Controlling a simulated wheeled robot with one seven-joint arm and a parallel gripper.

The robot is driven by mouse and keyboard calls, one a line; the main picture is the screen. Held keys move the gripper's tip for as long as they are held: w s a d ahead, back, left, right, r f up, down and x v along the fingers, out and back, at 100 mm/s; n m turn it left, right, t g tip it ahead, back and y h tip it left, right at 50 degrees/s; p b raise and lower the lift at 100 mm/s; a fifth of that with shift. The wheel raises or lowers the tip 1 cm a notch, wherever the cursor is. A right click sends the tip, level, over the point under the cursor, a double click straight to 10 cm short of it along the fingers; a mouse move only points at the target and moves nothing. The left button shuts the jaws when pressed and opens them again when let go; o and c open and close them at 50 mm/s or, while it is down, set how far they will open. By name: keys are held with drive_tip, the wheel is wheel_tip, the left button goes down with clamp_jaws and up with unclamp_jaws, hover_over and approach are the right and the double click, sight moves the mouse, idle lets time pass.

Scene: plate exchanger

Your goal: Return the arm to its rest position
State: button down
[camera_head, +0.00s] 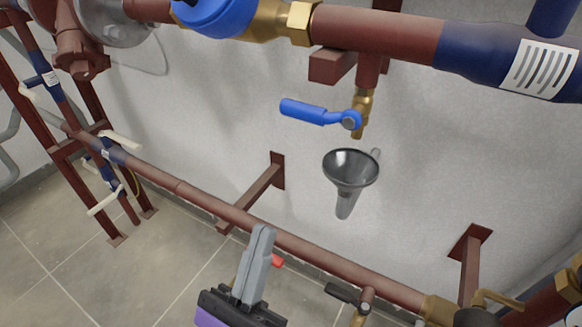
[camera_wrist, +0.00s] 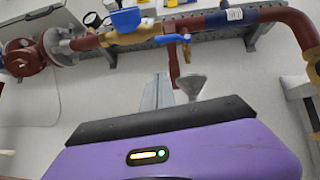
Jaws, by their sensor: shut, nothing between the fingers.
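My gripper (camera_head: 264,232) shows at the bottom of the head view, its grey fingers together, shut and empty. It is in front of the lower red-brown pipe and hides a short part of it. In the wrist view my gripper (camera_wrist: 158,80) points up from the purple and black wrist body, with the fingers close together. No object is between the fingers, and in the head view they look clear of the funnel and the blue-handled valve.
A blue-handled valve (camera_head: 322,114) hangs above a grey funnel (camera_head: 350,168) on the wall. The upper pipe (camera_head: 375,32) and lower pipe (camera_head: 320,259) cross the view. A red-brown frame (camera_head: 75,150) stands at left. Tiled floor (camera_head: 120,270) is clear at lower left.

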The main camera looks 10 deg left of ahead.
drive_tip(key=s+d+f+m+g+y, duration=0.2)
drive_tip(key=s+d+f+m+g, duration=0.2)
drive_tip(key=s+d+f+m, duration=0.45)
drive_tip(key=s+d+f+m+g+y, duration=0.2)
drive_tip(key=s+d+f+m+g, duration=0.3)
drive_tip(key=d+m, duration=0.75)
drive_tip(key=s+d+f+m+g+y, duration=0.35)
drive_tip(key=s+d+m, duration=0.45)
drive_tip(key=m, duration=0.6)
wheel_tip(320, 180, up, 26)
drive_tip(key=a+t+p, duration=0.1)
drive_tip(key=p, duration=2.5)
drive_tip(key=shift+h, duration=0.45)
